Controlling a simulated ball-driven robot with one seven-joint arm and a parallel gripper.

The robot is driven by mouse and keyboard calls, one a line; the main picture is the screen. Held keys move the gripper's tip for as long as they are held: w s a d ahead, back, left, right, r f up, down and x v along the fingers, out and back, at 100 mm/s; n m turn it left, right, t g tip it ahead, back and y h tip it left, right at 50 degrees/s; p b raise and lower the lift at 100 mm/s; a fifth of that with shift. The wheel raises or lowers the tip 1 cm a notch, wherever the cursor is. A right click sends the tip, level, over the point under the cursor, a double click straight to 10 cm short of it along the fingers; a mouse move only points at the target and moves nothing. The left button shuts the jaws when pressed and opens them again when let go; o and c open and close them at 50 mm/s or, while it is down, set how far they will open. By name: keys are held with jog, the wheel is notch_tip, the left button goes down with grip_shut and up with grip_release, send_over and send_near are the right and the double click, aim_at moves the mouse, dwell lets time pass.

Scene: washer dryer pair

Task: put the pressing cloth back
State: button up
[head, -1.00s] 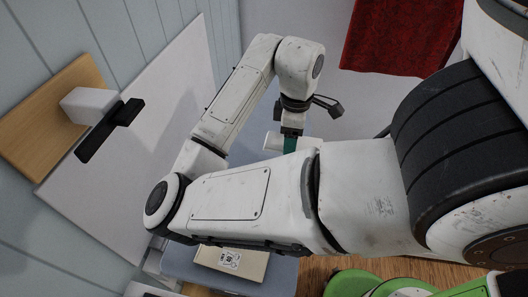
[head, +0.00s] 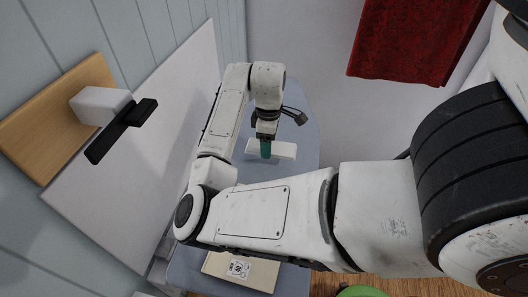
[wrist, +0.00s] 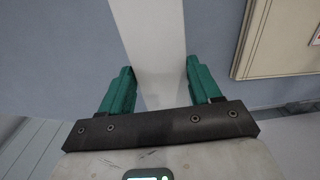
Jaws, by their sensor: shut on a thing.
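The pressing cloth appears as a white, flat strip (head: 285,151) below my gripper in the head view. In the wrist view the white strip (wrist: 152,45) runs between the two teal fingers and away from me. My gripper (head: 266,150) points down, shut on the strip, over the blue-grey ironing-board-like surface (head: 305,115). The fingers also show in the wrist view (wrist: 160,92), one on each side of the strip. I cannot tell whether the strip touches the surface. Part of the surface is hidden by my arm.
A beige, labelled flat box (head: 240,269) lies at the near end of the surface; its edge shows in the wrist view (wrist: 285,45). A white panel (head: 150,160), a wooden board (head: 50,135) and a black-handled white block (head: 100,105) are on the left. Red cloth (head: 405,40) hangs upper right.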

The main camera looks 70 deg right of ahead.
jog(key=shift+w+d+f, duration=0.15)
jog(key=shift+w+f, duration=0.35)
jog(key=shift+f, duration=0.05)
jog(key=f, duration=0.2)
jog(key=shift+w+f+p, duration=0.25)
jog(key=shift+f+p, duration=0.15)
jog(key=shift+d+f, duration=0.1)
jog(key=shift+f, duration=0.35)
jog(key=o, duration=1)
jog(key=shift+f, duration=0.15)
jog(key=shift+o, duration=0.2)
notch_tip(320, 180, up, 12)
jog(key=shift+f+b, duration=0.25)
jog(key=shift+b, duration=0.15)
jog(key=shift+r, duration=0.45)
